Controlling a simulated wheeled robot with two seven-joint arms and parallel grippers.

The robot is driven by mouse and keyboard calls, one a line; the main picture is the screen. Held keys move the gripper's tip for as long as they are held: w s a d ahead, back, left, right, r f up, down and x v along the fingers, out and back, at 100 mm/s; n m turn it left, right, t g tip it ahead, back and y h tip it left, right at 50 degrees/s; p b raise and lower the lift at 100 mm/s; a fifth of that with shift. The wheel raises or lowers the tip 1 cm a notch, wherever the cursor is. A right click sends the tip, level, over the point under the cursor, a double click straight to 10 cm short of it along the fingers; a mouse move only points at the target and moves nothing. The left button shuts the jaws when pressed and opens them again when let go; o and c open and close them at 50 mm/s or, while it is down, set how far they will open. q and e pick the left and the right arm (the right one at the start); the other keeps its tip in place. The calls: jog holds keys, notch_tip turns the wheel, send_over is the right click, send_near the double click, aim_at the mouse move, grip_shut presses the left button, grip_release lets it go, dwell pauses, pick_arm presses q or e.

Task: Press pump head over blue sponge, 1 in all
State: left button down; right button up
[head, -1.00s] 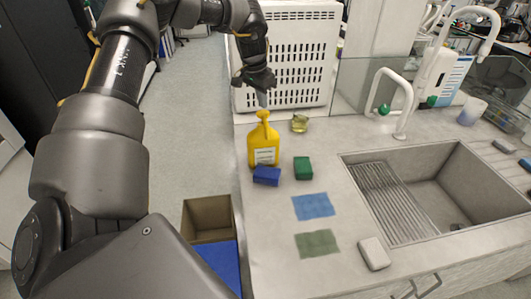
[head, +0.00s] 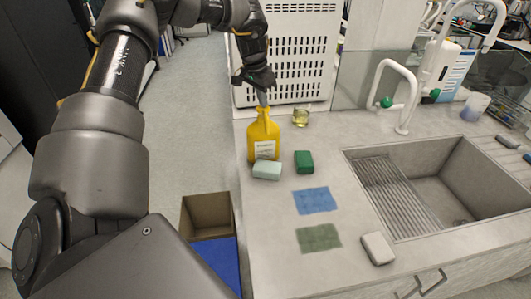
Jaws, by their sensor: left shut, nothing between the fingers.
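A yellow pump bottle (head: 263,143) with a white label stands upright on the counter near its left edge. My left gripper (head: 263,100) is shut and points down, with its fingertips at the top of the pump head (head: 263,112); the tips look to be touching it. A pale mint block (head: 267,170), the sponge, lies directly in front of the bottle. No blue shows on it now. My right gripper is not in view.
A green sponge (head: 304,161) lies right of the bottle, with a small yellowish glass (head: 301,118) behind. Blue cloth (head: 312,201), green cloth (head: 318,238) and a whitish block (head: 378,248) lie nearer. A sink (head: 440,185) is at right, a perforated white box (head: 290,50) behind.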

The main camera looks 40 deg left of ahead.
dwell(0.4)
pick_arm(q)
jog(key=shift+w+p+v, duration=0.25)
jog(key=shift+p+v, duration=0.4)
jog(key=shift+v, duration=0.55)
jog(key=shift+r, duration=0.15)
jog(key=p+v, duration=0.1)
jog(key=v, duration=0.2)
jog(key=w+p+v, duration=0.1)
jog(key=v, duration=0.1)
jog(key=shift+d+r, duration=0.15)
jog(key=shift+r, duration=0.4)
jog(key=shift+s+f, duration=0.1)
